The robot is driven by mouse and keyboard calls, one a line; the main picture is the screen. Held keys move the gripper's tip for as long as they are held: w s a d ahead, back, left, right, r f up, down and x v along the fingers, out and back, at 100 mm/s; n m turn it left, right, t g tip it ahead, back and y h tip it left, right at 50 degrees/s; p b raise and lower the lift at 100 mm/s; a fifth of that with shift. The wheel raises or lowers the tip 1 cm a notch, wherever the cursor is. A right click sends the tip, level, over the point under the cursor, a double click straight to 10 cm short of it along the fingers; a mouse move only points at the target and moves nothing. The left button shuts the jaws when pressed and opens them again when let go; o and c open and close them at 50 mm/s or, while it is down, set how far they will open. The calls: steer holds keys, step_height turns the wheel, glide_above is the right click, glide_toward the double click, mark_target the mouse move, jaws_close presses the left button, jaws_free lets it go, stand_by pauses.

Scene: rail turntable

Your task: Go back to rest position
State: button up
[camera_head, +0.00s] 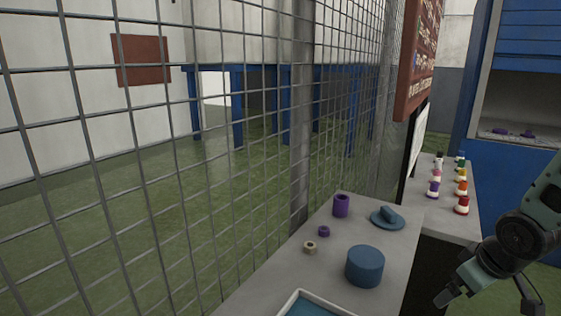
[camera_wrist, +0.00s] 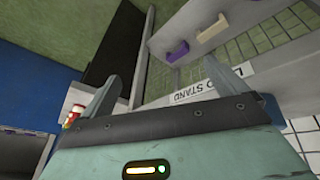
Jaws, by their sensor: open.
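My gripper (camera_head: 456,292) is at the lower right of the head view, at the end of my bent arm, right of the grey table (camera_head: 245,296). In the wrist view my gripper (camera_wrist: 161,78) has its two fingers spread wide apart with nothing between them. No object touches the fingers there. Part of my arm runs out of the head view at the right edge.
The table holds a blue cylinder (camera_head: 365,266), a blue knobbed disc (camera_head: 388,217), a purple cylinder (camera_head: 341,205), small rings and a white-rimmed tray (camera_head: 296,297). Several coloured bottles (camera_head: 461,204) stand behind. A wire fence (camera_head: 200,150) runs left; a blue cabinet (camera_head: 500,170) stands right.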

steer(key=s+a+r+n+g+p, duration=0.2)
steer(key=s+a+r+p, duration=0.3)
steer(key=s+a+r, duration=0.4)
steer(key=s+a+r+n+g+p, duration=0.1)
steer(key=s+a+r+g+p, duration=0.1)
steer(key=s+a+r+p, duration=0.4)
steer(key=s+a+r, duration=0.4)
steer(key=a, duration=0.5)
steer(key=shift+a+r+n+y, duration=0.15)
steer(key=shift+a+n+y, duration=0.1)
steer(key=shift+n+y, duration=0.15)
steer(key=shift+c, duration=0.3)
